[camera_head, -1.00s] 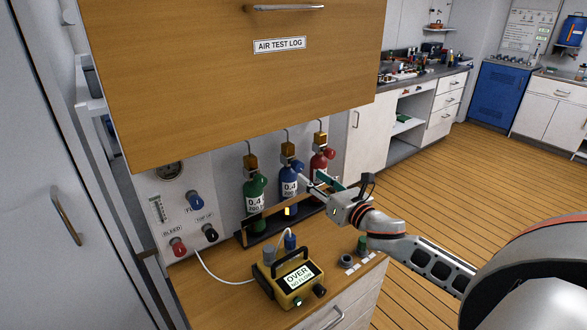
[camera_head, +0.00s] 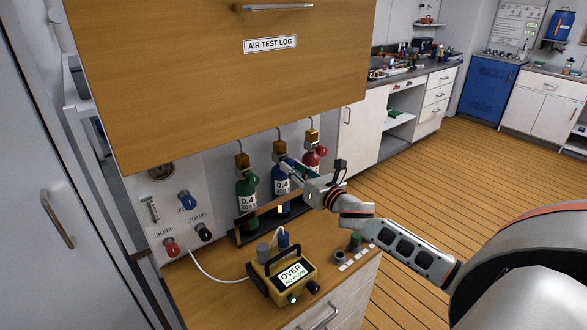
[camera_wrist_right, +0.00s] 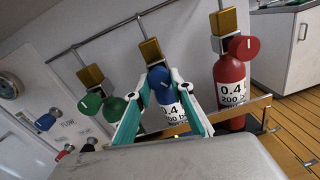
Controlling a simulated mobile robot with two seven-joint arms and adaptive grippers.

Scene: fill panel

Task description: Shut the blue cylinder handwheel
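The blue cylinder (camera_head: 281,182) stands in the rack between a green cylinder (camera_head: 247,195) and a red cylinder (camera_head: 312,160). Its blue handwheel (camera_wrist_right: 161,86) shows in the right wrist view, facing the camera with a white mark on it. In the head view my right gripper (camera_head: 290,165) largely hides the handwheel. In the wrist view the teal fingers of my right gripper (camera_wrist_right: 162,82) stand apart, one on each side of the handwheel. Whether they touch it is unclear. My left gripper is not in view.
A wooden cabinet (camera_head: 200,85) overhangs the rack. The green handwheel (camera_wrist_right: 90,104) and red handwheel (camera_wrist_right: 243,48) flank the blue one. A yellow meter (camera_head: 283,277) stands on the counter below. A panel with knobs (camera_head: 172,246) is at the left.

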